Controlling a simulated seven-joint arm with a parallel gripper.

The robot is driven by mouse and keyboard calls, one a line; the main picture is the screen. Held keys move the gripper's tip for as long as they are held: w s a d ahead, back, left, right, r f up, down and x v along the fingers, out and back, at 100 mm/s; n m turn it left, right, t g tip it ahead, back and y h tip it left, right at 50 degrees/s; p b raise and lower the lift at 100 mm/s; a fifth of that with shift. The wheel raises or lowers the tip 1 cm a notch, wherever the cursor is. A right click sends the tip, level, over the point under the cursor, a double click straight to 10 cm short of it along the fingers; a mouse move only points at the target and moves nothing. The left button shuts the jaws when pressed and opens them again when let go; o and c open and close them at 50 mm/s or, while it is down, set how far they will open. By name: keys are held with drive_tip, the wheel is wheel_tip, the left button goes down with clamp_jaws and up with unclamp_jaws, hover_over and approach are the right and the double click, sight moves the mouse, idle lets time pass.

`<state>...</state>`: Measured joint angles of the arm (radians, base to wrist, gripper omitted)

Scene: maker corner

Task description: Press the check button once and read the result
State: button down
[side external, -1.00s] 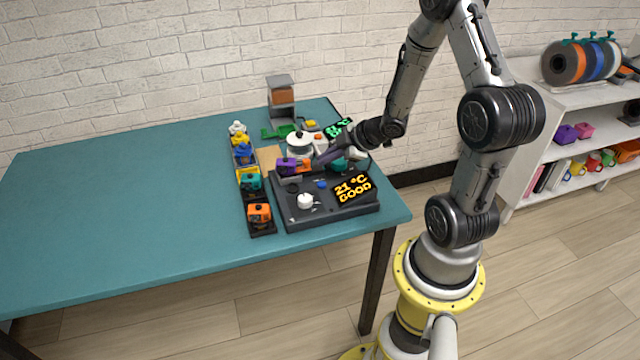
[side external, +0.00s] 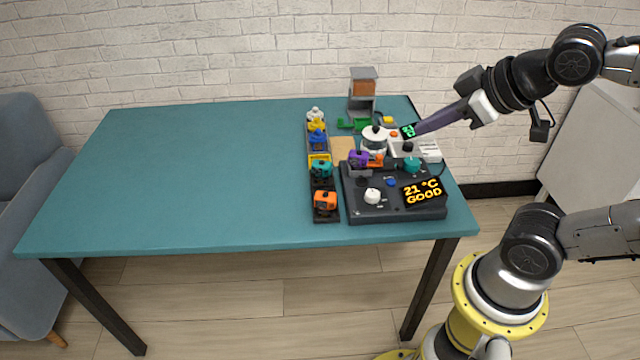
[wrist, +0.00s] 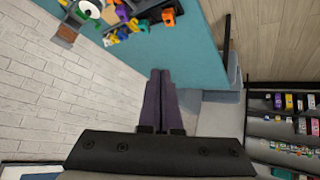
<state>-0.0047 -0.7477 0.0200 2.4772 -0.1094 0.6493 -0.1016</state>
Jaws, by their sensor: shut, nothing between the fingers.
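A dark console (side external: 355,208) lies on the table's right part. It carries a small blue button (side external: 391,182), a white knob (side external: 373,196) and a tilted black screen (side external: 424,193) reading "21 °C GOOD" in orange. I cannot read a label marking the check button. My gripper (side external: 417,133) has long purple fingers, shut and empty, above the table's back right, away from the blue button. Its tips overlap a small green-lit display (side external: 407,131) in the side view; contact cannot be told. The fingers also show in the wrist view (wrist: 160,72), closed together.
A dark rack (side external: 326,216) of coloured blocks stands left of the console. Behind are a white round device (side external: 374,141), a white box (side external: 430,150) and a grey stand (side external: 362,88). The left of the teal table (side external: 200,180) is clear.

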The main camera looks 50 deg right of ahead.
drive_tip(key=s+a+f+m+g, duration=0.1)
drive_tip(key=s+f+m+g, duration=0.1)
drive_tip(key=s, duration=0.3)
drive_tip(key=shift+a+f+g+y, duration=0.2)
drive_tip(key=shift+f+g+y, duration=0.25)
drive_tip(key=shift+f, duration=0.35)
